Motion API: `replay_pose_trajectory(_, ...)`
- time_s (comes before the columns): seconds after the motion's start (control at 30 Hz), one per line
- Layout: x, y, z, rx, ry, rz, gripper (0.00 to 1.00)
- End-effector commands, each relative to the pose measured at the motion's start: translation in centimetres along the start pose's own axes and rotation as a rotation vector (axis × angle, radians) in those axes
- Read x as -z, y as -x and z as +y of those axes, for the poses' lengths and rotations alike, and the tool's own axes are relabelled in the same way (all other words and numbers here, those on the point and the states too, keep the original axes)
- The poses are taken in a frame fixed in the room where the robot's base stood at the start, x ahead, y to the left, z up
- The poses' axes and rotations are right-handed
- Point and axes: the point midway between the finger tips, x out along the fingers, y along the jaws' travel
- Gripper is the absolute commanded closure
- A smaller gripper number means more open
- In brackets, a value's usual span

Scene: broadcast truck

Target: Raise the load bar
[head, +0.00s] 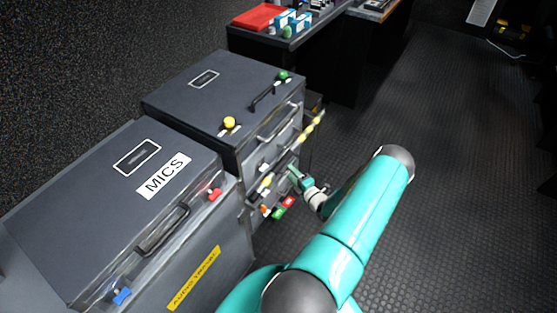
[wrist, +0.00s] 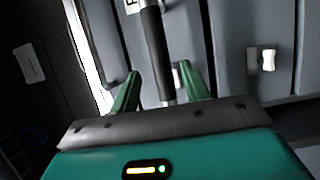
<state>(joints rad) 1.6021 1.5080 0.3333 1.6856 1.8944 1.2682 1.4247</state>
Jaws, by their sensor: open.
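In the wrist view, a dark round bar (wrist: 155,50) with a lighter grey band near its top runs between the two green fingers of my gripper (wrist: 160,74). The fingers are open, one on each side of the bar, with gaps visible. I cannot tell for sure that this is the load bar. In the head view, my gripper (head: 295,178) is at the front of the dark cabinet (head: 210,98), partly hidden by my arm. A yellow-marked bar (head: 312,127) sticks out at the cabinet's front, above my gripper.
A case labelled MICS (head: 110,200) stands at the left, beside the cabinet. Red and green tags (head: 283,208) show low on the cabinet front, near my gripper. A bench with a red tray (head: 258,17) stands behind. The dark floor (head: 450,150) at the right is clear.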

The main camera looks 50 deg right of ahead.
Motion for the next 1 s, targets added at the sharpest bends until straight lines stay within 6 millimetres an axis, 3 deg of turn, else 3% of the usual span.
replay_pose_trajectory(0.4, 0.2, -8.1, 0.0, 0.000, 0.003, 0.004, 0.53)
replay_pose_trajectory(0.57, 0.1, -9.5, 0.1, -0.001, 0.001, 0.002, 0.53)
replay_pose_trajectory(0.83, 0.1, -9.7, 0.1, 0.000, 0.001, 0.002, 0.53)
replay_pose_trajectory(0.87, 0.1, -9.7, 0.1, 0.000, 0.001, 0.002, 0.55)
replay_pose_trajectory(1.0, 0.1, -9.6, 0.1, 0.000, 0.001, 0.002, 0.83)
